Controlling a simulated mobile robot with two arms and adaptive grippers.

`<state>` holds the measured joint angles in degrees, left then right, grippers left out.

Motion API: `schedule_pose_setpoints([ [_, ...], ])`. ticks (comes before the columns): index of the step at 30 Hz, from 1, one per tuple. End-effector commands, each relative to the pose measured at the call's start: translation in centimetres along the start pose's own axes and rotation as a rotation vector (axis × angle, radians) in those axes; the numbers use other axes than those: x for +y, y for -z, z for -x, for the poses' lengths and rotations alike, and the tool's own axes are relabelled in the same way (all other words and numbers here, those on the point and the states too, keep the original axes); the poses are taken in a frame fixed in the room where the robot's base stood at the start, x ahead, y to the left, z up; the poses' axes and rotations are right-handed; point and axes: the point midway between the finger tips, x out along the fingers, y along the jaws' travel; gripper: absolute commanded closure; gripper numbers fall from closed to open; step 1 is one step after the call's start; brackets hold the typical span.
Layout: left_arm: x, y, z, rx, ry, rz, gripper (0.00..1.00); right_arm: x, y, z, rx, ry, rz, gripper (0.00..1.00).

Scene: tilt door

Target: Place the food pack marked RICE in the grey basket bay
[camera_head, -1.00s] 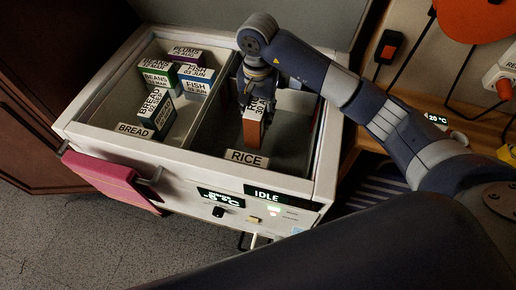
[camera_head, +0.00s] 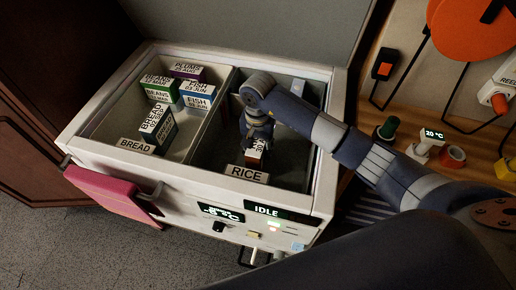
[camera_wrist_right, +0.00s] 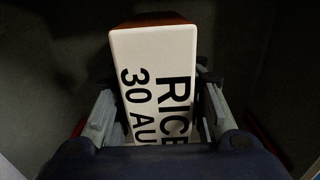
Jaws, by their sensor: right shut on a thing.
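The RICE pack (camera_head: 255,149) has a white top with black print and a brown-orange side, and it also shows close up in the right wrist view (camera_wrist_right: 155,75). My right gripper (camera_head: 257,135) is shut on it, with one finger at each side of the pack in the wrist view (camera_wrist_right: 158,105). Pack and gripper are down inside the right bay (camera_head: 290,155) of the white chest, behind a RICE label (camera_head: 247,174). The gripper and wrist hide most of the pack, so I cannot tell whether it touches the bay floor. My left gripper is not in view.
The left bay holds bread (camera_head: 157,124), beans (camera_head: 160,88), fish (camera_head: 198,95) and plums (camera_head: 187,71) packs, behind a BREAD label (camera_head: 136,146). A divider (camera_head: 211,115) separates the bays. The chest's rim surrounds both. A pink cloth (camera_head: 105,190) hangs in front.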

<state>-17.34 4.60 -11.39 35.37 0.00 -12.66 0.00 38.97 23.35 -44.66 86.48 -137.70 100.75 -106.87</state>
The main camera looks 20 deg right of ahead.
Motion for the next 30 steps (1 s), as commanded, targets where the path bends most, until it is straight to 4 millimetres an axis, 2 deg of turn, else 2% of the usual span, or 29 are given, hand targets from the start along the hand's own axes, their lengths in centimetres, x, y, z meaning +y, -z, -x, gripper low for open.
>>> schedule_pose_setpoints([
  [2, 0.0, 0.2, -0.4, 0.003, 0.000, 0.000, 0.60, 0.0, 0.1, -0.3, 0.002, 0.002, 0.000, 1.00],
  [3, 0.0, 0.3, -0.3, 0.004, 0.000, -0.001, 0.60, 0.0, 0.1, -0.2, 0.001, 0.001, 0.000, 0.56],
  [5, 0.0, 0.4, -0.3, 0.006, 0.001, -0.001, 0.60, 0.0, 0.0, -0.2, 0.001, 0.001, 0.000, 0.43],
  [14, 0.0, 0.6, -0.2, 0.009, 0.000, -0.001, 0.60, 0.0, 0.0, -0.2, 0.000, 0.000, 0.000, 0.43],
  [19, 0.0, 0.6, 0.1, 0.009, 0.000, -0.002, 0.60, 0.0, 0.1, 0.5, 0.002, 0.001, 0.000, 0.43],
  [23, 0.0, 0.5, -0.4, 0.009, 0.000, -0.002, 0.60, 0.0, 0.2, 2.8, 0.007, 0.002, 0.001, 0.43],
  [30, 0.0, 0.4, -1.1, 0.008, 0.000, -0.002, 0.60, 0.0, 0.2, 8.1, 0.006, 0.002, 0.001, 0.43],
])
